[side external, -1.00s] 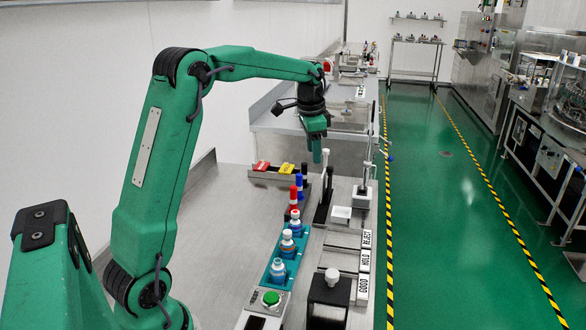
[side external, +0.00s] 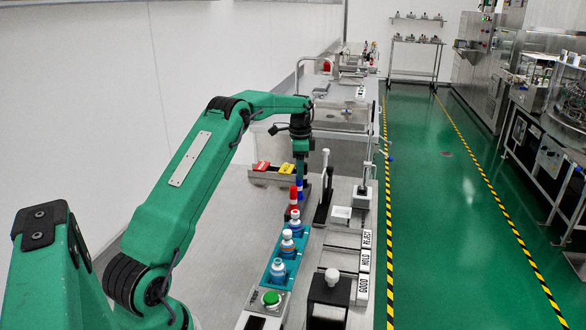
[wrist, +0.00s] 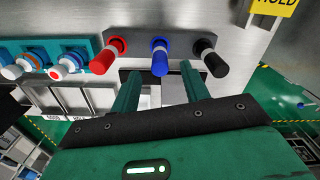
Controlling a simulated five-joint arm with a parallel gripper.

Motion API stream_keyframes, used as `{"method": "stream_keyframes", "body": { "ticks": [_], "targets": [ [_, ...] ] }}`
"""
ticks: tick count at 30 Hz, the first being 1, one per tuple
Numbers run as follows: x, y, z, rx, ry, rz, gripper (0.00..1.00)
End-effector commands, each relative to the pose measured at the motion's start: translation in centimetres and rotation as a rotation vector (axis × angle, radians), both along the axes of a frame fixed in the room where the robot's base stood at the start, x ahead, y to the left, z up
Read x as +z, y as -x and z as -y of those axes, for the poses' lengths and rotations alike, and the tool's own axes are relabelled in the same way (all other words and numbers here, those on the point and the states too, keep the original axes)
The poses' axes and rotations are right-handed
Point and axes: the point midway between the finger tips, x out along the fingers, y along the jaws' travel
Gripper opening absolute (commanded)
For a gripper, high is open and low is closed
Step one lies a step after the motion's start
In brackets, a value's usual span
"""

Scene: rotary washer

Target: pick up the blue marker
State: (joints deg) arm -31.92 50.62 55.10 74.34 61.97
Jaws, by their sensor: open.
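The blue marker (wrist: 159,58) stands upright between a red marker (wrist: 107,56) and a black marker (wrist: 208,60) in the wrist view. My gripper (wrist: 160,72) is open, with one green finger on each side of the blue marker in that picture. I cannot tell if the fingers are level with it or still above it. In the side view my gripper (side external: 301,176) is right over the markers, and a bit of the blue marker (side external: 300,186) shows below it. The red marker (side external: 293,196) stands nearer the camera. The black marker is hidden there.
A teal rack (side external: 270,272) of capped bottles stands nearer the camera, in line with the markers. A tray (side external: 268,177) with red and yellow blocks lies behind. Dark upright fixtures (side external: 323,207) stand close at the right. The bench is clear at the left.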

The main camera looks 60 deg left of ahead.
Motion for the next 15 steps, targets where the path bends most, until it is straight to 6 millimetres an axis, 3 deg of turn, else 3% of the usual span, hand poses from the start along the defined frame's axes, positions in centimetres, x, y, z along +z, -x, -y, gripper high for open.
{"method": "stream_keyframes", "body": {
  "ticks": [9,15],
  "targets": [
    [-2.1,0.0,0.0,0.001,0.0,0.0,0.46],
    [-2.6,0.0,0.0,0.001,0.0,0.0,0.46]
  ]
}}
